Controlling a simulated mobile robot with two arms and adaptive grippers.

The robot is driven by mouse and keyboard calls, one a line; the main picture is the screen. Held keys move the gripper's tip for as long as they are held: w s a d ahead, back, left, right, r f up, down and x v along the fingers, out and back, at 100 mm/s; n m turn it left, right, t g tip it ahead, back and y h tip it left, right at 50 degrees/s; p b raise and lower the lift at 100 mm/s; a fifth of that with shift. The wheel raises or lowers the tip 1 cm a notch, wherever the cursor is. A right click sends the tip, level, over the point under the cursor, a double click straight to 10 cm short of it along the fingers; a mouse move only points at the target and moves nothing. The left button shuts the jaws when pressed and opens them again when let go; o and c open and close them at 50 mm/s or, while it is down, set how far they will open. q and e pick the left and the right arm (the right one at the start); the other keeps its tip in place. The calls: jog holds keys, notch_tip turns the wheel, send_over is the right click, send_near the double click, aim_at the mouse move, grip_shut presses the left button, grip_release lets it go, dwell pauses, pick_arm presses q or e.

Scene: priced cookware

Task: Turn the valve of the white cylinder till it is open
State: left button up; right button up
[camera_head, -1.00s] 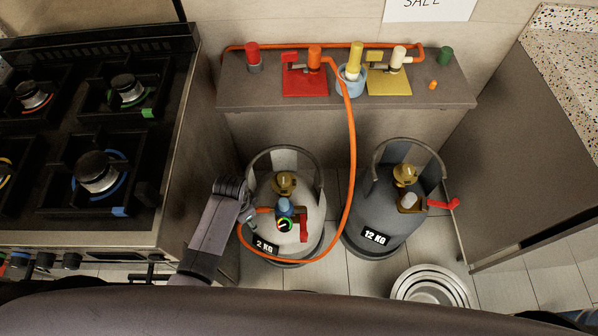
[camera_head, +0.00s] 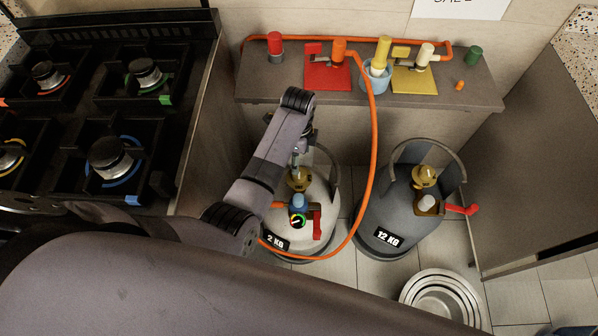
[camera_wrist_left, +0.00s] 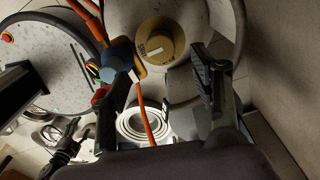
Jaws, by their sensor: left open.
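The white cylinder (camera_head: 318,190) marked 2 KG stands on the floor beside the stove. Its round gold valve knob (camera_head: 297,180) is on top, partly behind my left gripper (camera_head: 300,152) in the head view. In the left wrist view the knob (camera_wrist_left: 160,42) faces the camera, with a pale bar and dark lettering too small to read. The left gripper (camera_wrist_left: 160,84) is open, its fingers spread to either side below the knob in that picture. I cannot tell whether a finger touches it. My right gripper cannot be made out.
A blue-topped regulator (camera_head: 298,201) and orange hose (camera_head: 373,150) are in front of the knob. A grey 12 KG cylinder (camera_head: 385,215) stands to the right. The white cylinder's collar (camera_head: 332,165) surrounds the knob's back. Stacked pans (camera_head: 440,292) lie front right.

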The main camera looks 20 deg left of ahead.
pick_arm(q)
notch_tip(320, 180, down, 8)
jog(key=shift+f+b, duration=0.1)
jog(key=shift+b, duration=0.75)
jog(key=shift+f, duration=0.45)
jog(key=shift+c, duration=0.3)
jog(key=c, duration=0.8)
jog(key=shift+c, duration=1.4)
